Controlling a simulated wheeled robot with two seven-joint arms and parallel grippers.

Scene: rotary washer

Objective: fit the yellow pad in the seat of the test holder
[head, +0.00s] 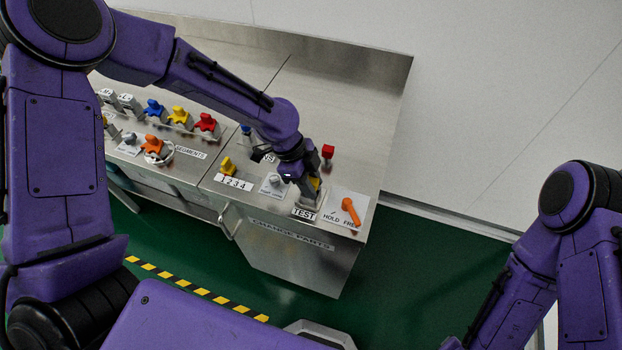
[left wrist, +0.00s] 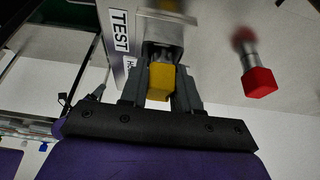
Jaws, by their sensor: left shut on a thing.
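The yellow pad (left wrist: 160,82) is between the two fingers of my left gripper (left wrist: 159,88), which is shut on it. A little of the pad's yellow (head: 316,183) shows beside the fingers in the head view. My left gripper (head: 308,182) is over the test holder, behind the TEST label. The test holder (left wrist: 158,30) is a grey metal block directly beyond the pad in the left wrist view. Its seat is mostly hidden by the gripper and pad, and I cannot tell whether the pad touches it. My right gripper is out of view.
A red-topped post (head: 328,152) stands close behind the holder. An orange lever (head: 350,208) is to its right, on the HOLD/FREE plate. Another yellow piece (head: 227,166) stands at the 1 2 3 4 label. Coloured pieces (head: 179,116) line the left part of the steel bench (head: 345,85).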

